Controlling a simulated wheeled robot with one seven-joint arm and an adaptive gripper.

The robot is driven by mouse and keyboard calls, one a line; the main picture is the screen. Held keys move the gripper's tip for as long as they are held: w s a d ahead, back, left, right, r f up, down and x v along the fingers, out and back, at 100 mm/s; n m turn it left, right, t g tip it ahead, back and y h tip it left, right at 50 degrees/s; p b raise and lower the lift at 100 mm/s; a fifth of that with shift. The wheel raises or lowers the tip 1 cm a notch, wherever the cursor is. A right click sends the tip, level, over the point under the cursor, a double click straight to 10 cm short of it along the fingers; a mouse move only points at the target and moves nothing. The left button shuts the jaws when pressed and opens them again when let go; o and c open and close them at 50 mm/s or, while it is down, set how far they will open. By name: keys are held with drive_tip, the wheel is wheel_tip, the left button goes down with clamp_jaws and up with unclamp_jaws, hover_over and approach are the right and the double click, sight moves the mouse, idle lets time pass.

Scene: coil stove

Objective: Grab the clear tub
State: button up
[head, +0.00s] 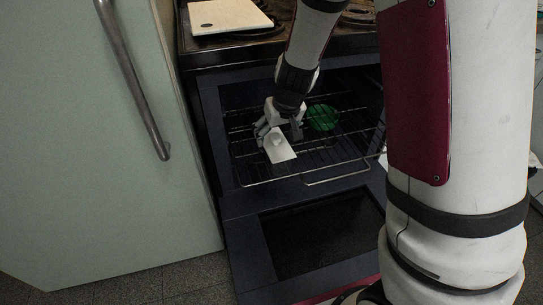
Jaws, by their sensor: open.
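My gripper (278,133) reaches down into the open oven, with its fingers spread apart. A small pale, whitish thing (277,142), perhaps the clear tub, shows between and just below the fingers. It is too small to tell its shape or whether the fingers touch it. It appears over a flat white piece (284,156) on the oven rack. The gripper and wrist hide part of this area. A green bowl-like thing (323,117) sits on the rack to the right of my gripper.
The wire rack (335,178) is pulled out above the lowered oven door (243,236). A cream board (228,16) lies on the stovetop (262,44). A pale green fridge-like door with a long handle (133,80) stands close on the left.

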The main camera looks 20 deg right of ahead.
sight(275, 139)
drive_tip(key=b+x, duration=0.2)
drive_tip(key=x, duration=0.4)
drive_tip(key=shift+s+d+b+x, duration=0.1)
drive_tip(key=shift+d+b+x, duration=0.1)
drive_tip(key=shift+b+x, duration=0.85)
drive_tip(key=shift+s+d+b+x, duration=0.15)
drive_tip(key=shift+b+x, duration=0.25)
drive_tip(key=shift+x, duration=1.2)
drive_tip(key=c, duration=1.2)
